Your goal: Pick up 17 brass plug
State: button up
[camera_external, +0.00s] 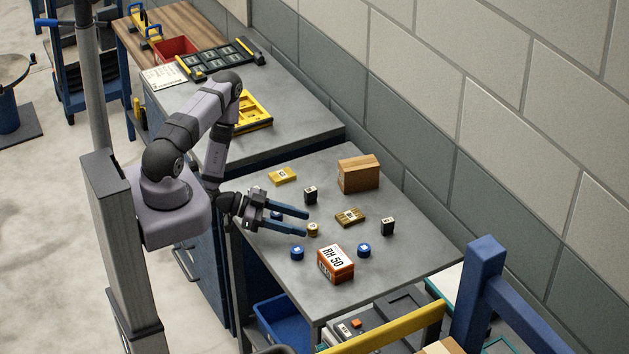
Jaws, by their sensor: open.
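A small brass-coloured round piece (313,229), which looks like the brass plug, stands on the grey table (262,190). A pale mark shows on it, but I cannot read a number. My gripper (307,222) reaches in from the left with its two blue fingers apart. The fingertips are close to the brass piece, and the lower one appears right beside it. I cannot tell whether they touch. Nothing shows held between the fingers.
Blue round pieces (297,253) (364,250), dark blocks (310,195) (388,226), a brass-coloured block (350,217) and a yellow block (282,175) surround it. An orange box (335,264) stands in front, a brown box (358,174) behind. Another blue piece (276,215) sits near the fingers.

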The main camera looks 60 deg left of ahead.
aim_at(313, 230)
jog(key=shift+p+x, duration=0.4)
jog(key=shift+x, duration=1)
grip_shut()
